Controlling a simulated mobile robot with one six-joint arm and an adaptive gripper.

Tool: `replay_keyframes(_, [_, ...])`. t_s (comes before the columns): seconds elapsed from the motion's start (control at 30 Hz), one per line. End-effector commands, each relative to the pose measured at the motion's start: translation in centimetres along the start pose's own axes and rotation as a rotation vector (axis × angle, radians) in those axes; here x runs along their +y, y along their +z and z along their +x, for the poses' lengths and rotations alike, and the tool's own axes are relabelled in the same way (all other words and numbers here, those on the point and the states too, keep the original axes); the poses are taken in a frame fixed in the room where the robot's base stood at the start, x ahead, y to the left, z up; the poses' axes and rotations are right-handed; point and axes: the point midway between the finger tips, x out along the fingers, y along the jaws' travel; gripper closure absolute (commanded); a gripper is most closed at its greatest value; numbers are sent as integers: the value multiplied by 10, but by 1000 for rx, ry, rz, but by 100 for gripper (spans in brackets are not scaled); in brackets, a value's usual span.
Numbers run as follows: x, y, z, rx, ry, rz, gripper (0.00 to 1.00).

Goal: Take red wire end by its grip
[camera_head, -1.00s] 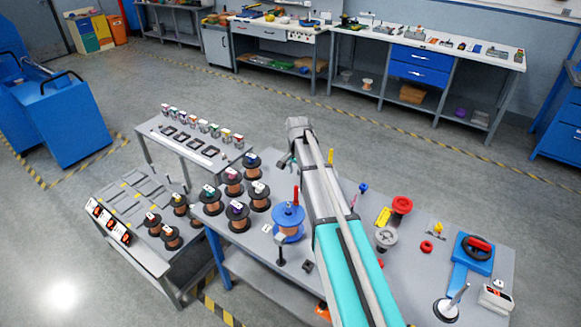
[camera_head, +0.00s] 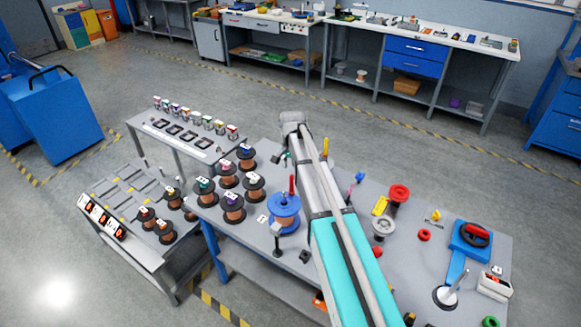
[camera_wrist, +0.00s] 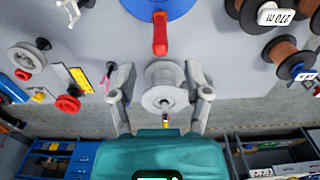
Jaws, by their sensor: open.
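A red grip (camera_head: 291,185) stands upright at the blue spool (camera_head: 284,214) on the grey bench. In the wrist view the red grip (camera_wrist: 160,35) shows at upper middle, in front of the blue spool (camera_wrist: 158,8). My gripper (camera_wrist: 160,76) is open, its two grey fingers apart below the red grip in the picture. The grip is clear of both fingers. A grey round part shows between the fingers; I cannot tell whether it is mine. In the head view my arm reaches over the bench and the fingers are mostly hidden. No red wire can be made out.
Copper spools (camera_head: 234,207) stand left of the blue spool. A red pulley (camera_head: 398,193), a grey pulley (camera_head: 382,228) and a blue device (camera_head: 470,240) occupy the bench's right side.

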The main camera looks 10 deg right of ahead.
Motion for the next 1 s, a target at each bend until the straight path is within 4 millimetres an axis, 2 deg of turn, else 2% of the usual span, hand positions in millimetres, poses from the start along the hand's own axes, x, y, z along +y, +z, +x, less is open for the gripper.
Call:
replay_keyframes(0.03, [0,0,9,0,0,0,37])
replay_keyframes(0.5, [-1,1,48,0,0,-1,37])
replay_keyframes(0.73, [-1,1,58,0,0,-2,37])
replay_keyframes(1.0, [-1,1,60,0,0,-2,37])
